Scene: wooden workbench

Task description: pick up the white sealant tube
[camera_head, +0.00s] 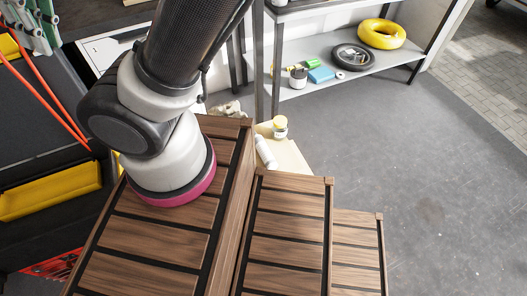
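A white cylinder that looks like the sealant tube (265,152) lies tilted on a pale cream surface (290,158), just beyond the slatted wooden structure. Its lower end is close to the wooden edge, and I cannot tell whether part of it is hidden. My arm fills the upper left of the view, over the slatted wood. My gripper is not in view, so its distance from the tube and its opening cannot be seen.
A small white jar with a yellow lid (280,127) stands just behind the tube. Slatted wooden steps (285,230) fill the front. A metal shelf (340,72) stands behind, holding a yellow ring (382,34). A yellow bin (50,190) is at left. Grey floor at right is clear.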

